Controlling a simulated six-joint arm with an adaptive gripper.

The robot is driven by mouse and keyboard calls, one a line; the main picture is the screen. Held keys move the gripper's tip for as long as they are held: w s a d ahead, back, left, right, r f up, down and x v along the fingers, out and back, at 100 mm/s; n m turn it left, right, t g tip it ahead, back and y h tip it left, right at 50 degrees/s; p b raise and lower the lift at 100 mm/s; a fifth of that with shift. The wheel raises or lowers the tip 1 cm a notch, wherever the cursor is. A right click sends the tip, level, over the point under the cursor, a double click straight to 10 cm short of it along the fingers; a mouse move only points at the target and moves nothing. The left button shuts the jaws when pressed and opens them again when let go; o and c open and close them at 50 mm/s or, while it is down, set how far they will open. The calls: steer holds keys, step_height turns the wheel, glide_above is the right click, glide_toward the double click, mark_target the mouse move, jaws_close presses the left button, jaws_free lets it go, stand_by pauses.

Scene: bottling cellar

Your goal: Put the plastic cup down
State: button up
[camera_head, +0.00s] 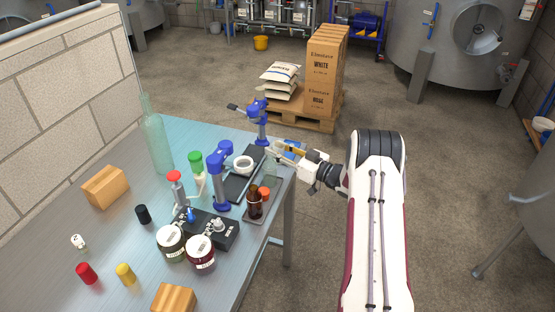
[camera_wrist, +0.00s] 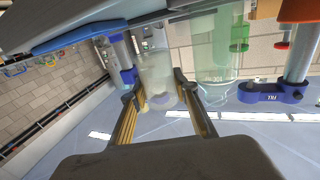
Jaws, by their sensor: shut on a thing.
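My gripper (camera_head: 280,150) is over the far right edge of the steel table (camera_head: 120,235) in the head view. In the wrist view its two yellowish fingers (camera_wrist: 160,98) are closed around a clear, translucent plastic cup (camera_wrist: 158,72). The cup's outline is faint, and I cannot tell whether its base touches anything. In the head view a pale clear shape shows just below the fingers, but it is too faint to make out well.
Close by are a blue-clamped stand (camera_head: 220,165), a black tray (camera_head: 233,190) with a white ring (camera_head: 243,164), and a brown bottle (camera_head: 254,205). A tall green bottle (camera_head: 156,140) stands farther left. Jars (camera_head: 200,252) stand in front. Bare table lies left of centre.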

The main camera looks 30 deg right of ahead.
steer(key=shift+f, duration=2)
steer(key=shift+f, duration=0.15)
steer(key=o, duration=1.1)
steer(key=shift+s+d, duration=0.1)
steer(key=shift+s+d, duration=0.25)
steer(key=shift+s, duration=0.2)
steer(key=shift+f+v, duration=0.2)
steer(key=shift+v, duration=0.9)
steer(key=shift+f+v, duration=0.2)
steer(key=shift+v, duration=0.9)
steer(key=shift+f+v, duration=0.2)
steer(key=shift+v, duration=0.85)
